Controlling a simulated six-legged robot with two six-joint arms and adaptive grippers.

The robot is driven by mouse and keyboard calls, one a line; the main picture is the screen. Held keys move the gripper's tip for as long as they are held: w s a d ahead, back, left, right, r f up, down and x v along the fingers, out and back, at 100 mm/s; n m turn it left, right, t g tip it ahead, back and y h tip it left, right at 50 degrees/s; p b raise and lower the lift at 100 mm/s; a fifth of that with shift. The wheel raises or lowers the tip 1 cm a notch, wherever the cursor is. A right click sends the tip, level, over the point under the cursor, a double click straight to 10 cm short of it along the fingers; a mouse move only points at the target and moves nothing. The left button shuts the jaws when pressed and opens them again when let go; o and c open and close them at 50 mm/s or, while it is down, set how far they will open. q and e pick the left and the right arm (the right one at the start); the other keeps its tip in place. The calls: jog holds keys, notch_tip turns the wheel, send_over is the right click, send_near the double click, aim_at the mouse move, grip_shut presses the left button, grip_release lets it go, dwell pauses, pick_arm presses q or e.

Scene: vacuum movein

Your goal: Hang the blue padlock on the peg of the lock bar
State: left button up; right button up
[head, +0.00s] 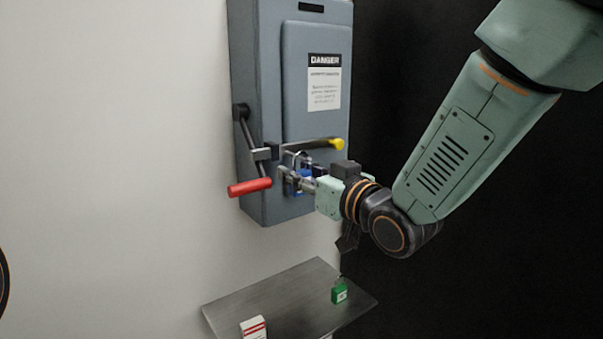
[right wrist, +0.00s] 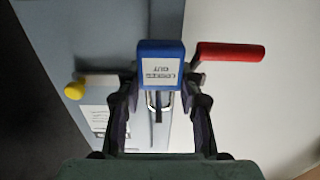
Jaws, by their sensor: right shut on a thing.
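My right gripper (head: 291,180) is shut on the blue padlock (head: 305,173) in front of the grey box. In the right wrist view the right gripper (right wrist: 160,90) grips the padlock (right wrist: 161,52), whose label faces the camera; its metal shackle (right wrist: 151,107) shows between the fingers. The lock bar (head: 308,147) crosses the box front and has a yellow end (head: 338,144). The padlock's shackle is close to the bar in the head view. The fingers and padlock cover part of this area, so I cannot tell whether the shackle is around the peg. My left gripper is not in view.
The grey box (head: 262,60) has a danger label (head: 323,82) and a red lever handle (head: 250,187) at lower left. Below, a metal shelf (head: 275,290) holds a green padlock (head: 339,292) and a red-and-white box (head: 253,328).

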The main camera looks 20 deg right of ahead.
jog(key=shift+w+f, duration=0.1)
jog(key=shift+w, duration=0.1)
jog(key=o, duration=0.8)
jog(key=shift+w, duration=0.1)
jog(key=o, duration=0.3)
jog(key=shift+o, duration=0.9)
jog(key=shift+s+d, duration=0.1)
jog(key=shift+s, duration=0.25)
jog(key=shift+w, duration=0.1)
jog(key=v, duration=0.6)
jog(key=shift+s+d+r, duration=0.1)
jog(key=shift+s+r, duration=0.1)
jog(key=shift+s, duration=0.15)
jog(key=shift+s+f, duration=0.15)
jog(key=shift+s, duration=0.15)
